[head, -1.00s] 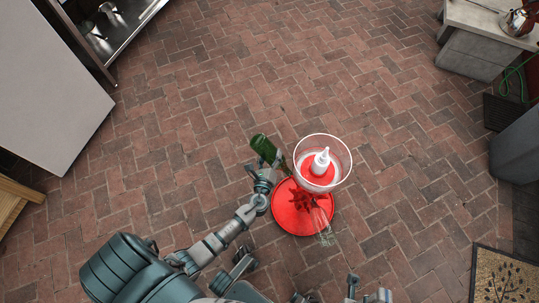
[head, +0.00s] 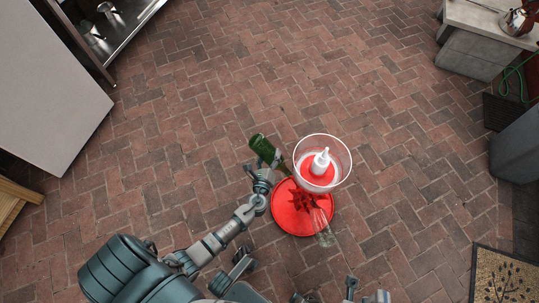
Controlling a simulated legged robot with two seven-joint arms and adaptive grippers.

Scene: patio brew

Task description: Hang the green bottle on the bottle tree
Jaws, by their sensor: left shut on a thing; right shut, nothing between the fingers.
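The green bottle (head: 262,147) is tilted beside the upper left of the bottle tree, its base end up and left and its neck end toward the tree. My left gripper (head: 268,172) is shut on the bottle near its neck end. The bottle tree has a round red base (head: 318,226) and a clear bowl with a white-tipped top (head: 320,160). A clear bottle (head: 322,232) hangs on its lower side. Whether the green bottle touches a peg cannot be told. My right gripper is at the bottom edge (head: 352,288), apart from everything, and small in view.
The brick floor around the tree is clear. A metal sink counter (head: 118,28) and a pale panel (head: 50,85) are at the upper left. A grey block counter (head: 485,40) is at the upper right, and a doormat (head: 505,278) at the lower right.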

